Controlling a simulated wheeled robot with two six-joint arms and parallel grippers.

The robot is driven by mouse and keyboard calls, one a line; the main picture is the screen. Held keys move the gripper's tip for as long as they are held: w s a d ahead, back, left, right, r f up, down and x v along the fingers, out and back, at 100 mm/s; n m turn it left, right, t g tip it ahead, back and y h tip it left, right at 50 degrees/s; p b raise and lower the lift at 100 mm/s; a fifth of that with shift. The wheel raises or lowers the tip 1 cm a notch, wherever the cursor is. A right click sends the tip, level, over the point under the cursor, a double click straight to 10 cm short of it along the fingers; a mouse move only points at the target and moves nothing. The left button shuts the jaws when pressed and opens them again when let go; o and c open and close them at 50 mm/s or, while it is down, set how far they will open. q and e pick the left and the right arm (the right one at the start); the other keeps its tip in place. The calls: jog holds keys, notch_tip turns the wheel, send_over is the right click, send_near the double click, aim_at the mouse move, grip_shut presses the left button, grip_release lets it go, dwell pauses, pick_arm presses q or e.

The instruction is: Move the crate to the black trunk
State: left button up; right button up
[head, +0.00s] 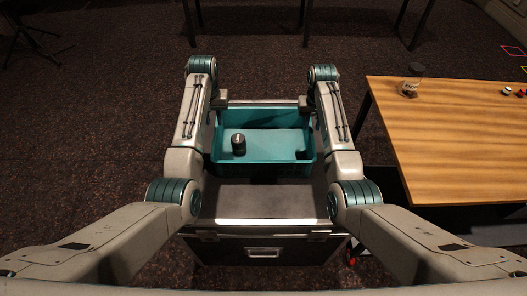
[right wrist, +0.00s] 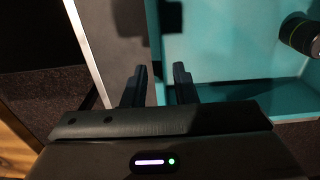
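The teal crate (head: 228,160) stands on the grey top of the black trunk (head: 262,204), towards its far side. A dark can (head: 238,143) stands inside the crate; it also shows in the right wrist view (right wrist: 300,34). My left gripper (head: 221,98) is at the crate's far left corner; its fingers are too small and hidden to judge. My right gripper (head: 304,103) is at the far right side of the crate. In the right wrist view its fingers (right wrist: 159,85) are apart, one on each side of the line of the crate's wall, with gaps visible.
Dark table legs (head: 307,20) stand at the back.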

jog(key=shift+r, duration=2.1)
